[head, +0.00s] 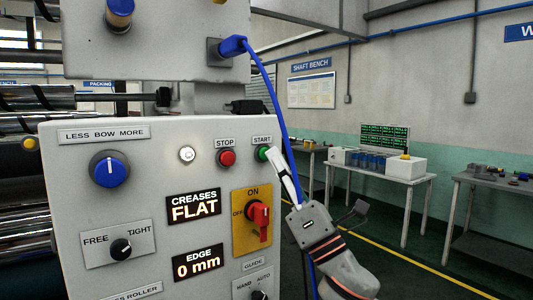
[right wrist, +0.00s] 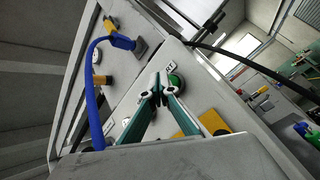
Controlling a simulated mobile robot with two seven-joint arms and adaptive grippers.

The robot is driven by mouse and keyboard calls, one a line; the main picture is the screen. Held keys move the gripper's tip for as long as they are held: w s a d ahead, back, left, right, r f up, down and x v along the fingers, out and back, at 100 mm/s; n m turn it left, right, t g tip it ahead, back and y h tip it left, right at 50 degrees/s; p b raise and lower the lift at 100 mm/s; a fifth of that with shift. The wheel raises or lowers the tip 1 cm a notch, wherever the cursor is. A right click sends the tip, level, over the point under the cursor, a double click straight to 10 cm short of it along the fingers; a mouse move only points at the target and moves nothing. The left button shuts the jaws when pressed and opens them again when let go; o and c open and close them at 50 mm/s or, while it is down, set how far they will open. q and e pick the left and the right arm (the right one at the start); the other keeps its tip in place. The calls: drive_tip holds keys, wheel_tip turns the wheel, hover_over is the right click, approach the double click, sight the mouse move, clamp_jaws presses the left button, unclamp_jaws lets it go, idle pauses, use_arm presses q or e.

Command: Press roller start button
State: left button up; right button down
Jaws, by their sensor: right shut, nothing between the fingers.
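The green start button (head: 262,153) sits under the START label at the upper right of the grey control panel (head: 150,190). It also shows in the right wrist view (right wrist: 177,82), beside my fingertips. My right gripper (head: 273,153) is shut and empty, its fingertips at the right edge of the green button. I cannot tell whether they touch it. In the right wrist view, the closed fingertips (right wrist: 156,88) partly overlap the button's surround. My left gripper is in neither view.
A red stop button (head: 227,157) is just left of the green one. A red rotary switch (head: 258,214) on a yellow plate sits below. A blue cable (head: 273,100) hangs from the upper box close by my right gripper. Benches stand at the right, beyond open floor.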

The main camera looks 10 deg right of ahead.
drive_tip(key=shift+s+d, duration=0.1)
drive_tip(key=shift+s, duration=0.1)
drive_tip(key=s, duration=0.1)
drive_tip(key=s+d+p, duration=0.1)
drive_tip(key=s, duration=0.2)
drive_tip(key=shift+s+d, duration=0.35)
idle(0.3)
idle(0.4)
